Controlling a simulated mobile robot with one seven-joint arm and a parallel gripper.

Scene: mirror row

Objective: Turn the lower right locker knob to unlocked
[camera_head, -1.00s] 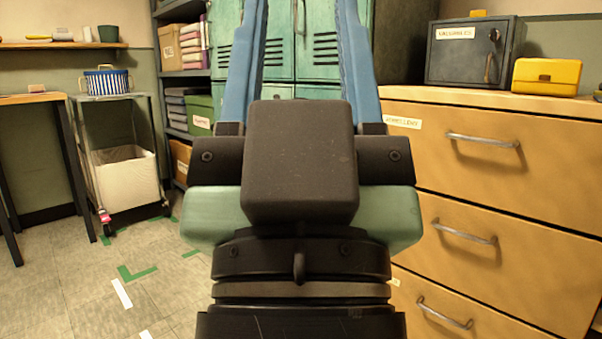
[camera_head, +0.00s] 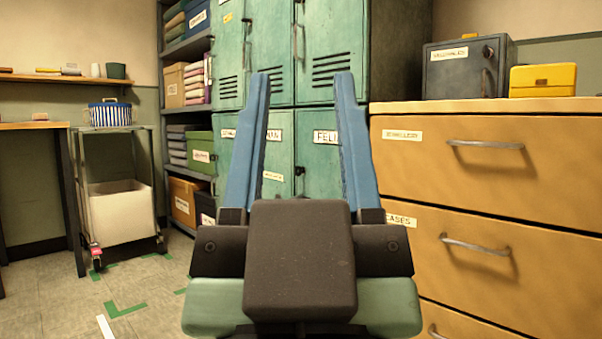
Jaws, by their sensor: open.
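A block of green lockers (camera_head: 330,90) stands ahead, in an upper and a lower row. The lower right locker (camera_head: 330,165) has a white label starting "FELI". A small dark knob (camera_head: 299,172) shows near its left edge, between my fingers in the picture; its setting is too small to read. My gripper (camera_head: 302,80) is open and empty, its two blue fingers pointing toward the lockers. The right finger covers part of the lower right locker, and my gripper body hides its lower part.
A wooden drawer cabinet (camera_head: 480,185) stands close on the right, with a grey safe box (camera_head: 465,75) and a yellow case (camera_head: 543,80) on top. Shelves with boxes (camera_head: 190,140) stand left of the lockers. A cart (camera_head: 120,190) is further left. Floor at lower left is clear.

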